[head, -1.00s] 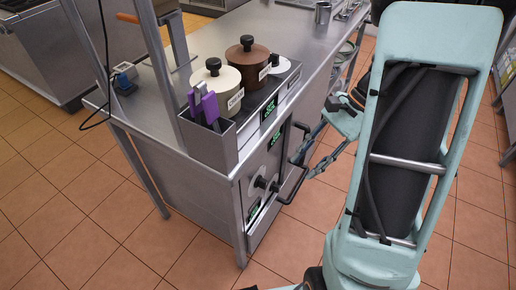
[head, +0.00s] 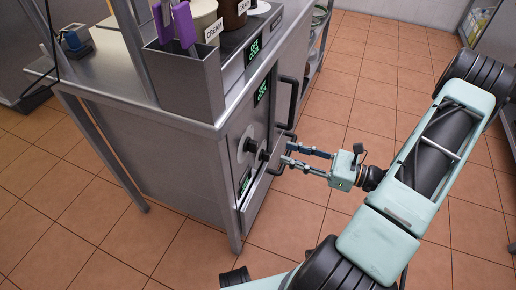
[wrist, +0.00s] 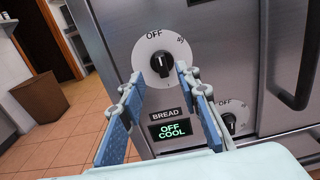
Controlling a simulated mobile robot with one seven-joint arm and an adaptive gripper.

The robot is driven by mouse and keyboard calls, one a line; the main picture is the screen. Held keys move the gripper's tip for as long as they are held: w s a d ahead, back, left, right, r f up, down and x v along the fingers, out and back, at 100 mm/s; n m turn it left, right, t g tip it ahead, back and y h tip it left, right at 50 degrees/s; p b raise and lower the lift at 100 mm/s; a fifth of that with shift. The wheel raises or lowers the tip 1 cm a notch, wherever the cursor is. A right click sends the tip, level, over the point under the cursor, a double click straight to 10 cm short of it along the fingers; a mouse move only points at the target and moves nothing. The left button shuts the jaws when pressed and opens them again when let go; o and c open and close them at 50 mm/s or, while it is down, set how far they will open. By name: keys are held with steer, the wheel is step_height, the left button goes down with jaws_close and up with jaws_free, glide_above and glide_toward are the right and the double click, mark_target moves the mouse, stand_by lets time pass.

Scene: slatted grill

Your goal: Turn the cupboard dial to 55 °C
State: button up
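A black dial knob (wrist: 162,64) stands on a round pale plate marked OFF at its top, on the steel cupboard front. Below it is a BREAD label and a lit green display (wrist: 173,129) reading OFF COOL. A second OFF dial (wrist: 229,122) sits lower right. In the head view the dial plate (head: 248,146) shows side-on. My gripper (head: 287,156) is open and empty, its fingers pointing at the cupboard front. In the wrist view its fingertips (wrist: 160,74) appear either side of the upper knob, seemingly still a short way in front of it.
Black bar handles (head: 286,102) stick out from the front near my fingers. On the counter are a steel holder (head: 187,83) with purple-handled utensils and a pot labelled CREAM (head: 205,20). The tiled floor (head: 330,100) beside the cupboard is clear.

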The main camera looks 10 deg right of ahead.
mark_target(257, 144)
steer(key=b+x, duration=0.1)
steer(key=x, duration=0.9)
steer(key=shift+w+a, duration=0.1)
steer(key=shift+a, duration=0.1)
jaws_close()
